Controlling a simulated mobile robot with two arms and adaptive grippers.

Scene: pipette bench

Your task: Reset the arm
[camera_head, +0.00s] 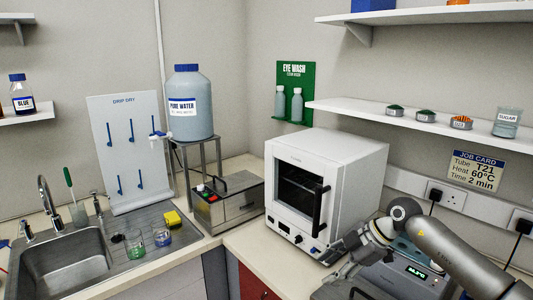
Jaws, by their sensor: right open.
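My right arm comes in from the lower right. My right gripper (336,251) is at its left end, in front of the lower right corner of the white oven (352,170). It is open, and I see nothing held between its fingers. I cannot tell whether it touches the oven. The gripper and wrist are above the left part of a grey bench device (412,282) with a lit display, and the arm hides part of that device. My left gripper is not in view.
A metal box (226,203) with a red switch stands left of the oven. A water tank (188,105) stands on a metal stand. The sink (60,270) and drainer with beakers are at left. Shelves and the job card (476,170) are on the wall. Bench front (262,243) is clear.

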